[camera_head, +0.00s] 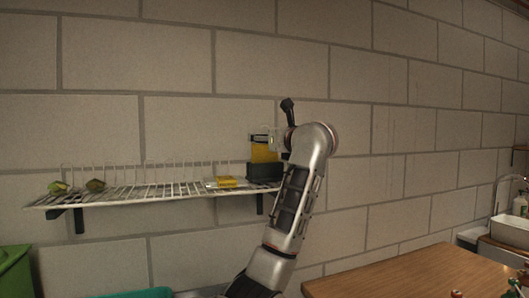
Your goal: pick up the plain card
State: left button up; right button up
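A black holder box (265,172) stands at the right end of the wire rack (150,191). A yellow card (262,153) stands upright in it, with a dark and pale patch at its top. A yellow and pale flat piece (226,182) lies on the rack left of the box. I cannot tell which of these, if either, is the plain card. My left arm rises from the bottom middle, its wrist beside the holder's right side. The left gripper (287,122) is small and mostly hidden by the wrist; its fingers cannot be made out. My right gripper is out of view.
Two small greenish lumps (78,187) sit at the rack's left end. A block wall stands close behind the rack. A wooden table (420,275) is at lower right, with a sink (510,229) beyond it. A green bin (14,270) is at lower left. The rack's middle is clear.

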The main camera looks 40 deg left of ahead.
pick_arm(q)
jog(key=p+x, duration=0.1)
jog(key=x, duration=0.3)
jog(key=shift+w+a+f, duration=0.2)
jog(key=c, duration=0.9)
jog(key=shift+o, duration=0.2)
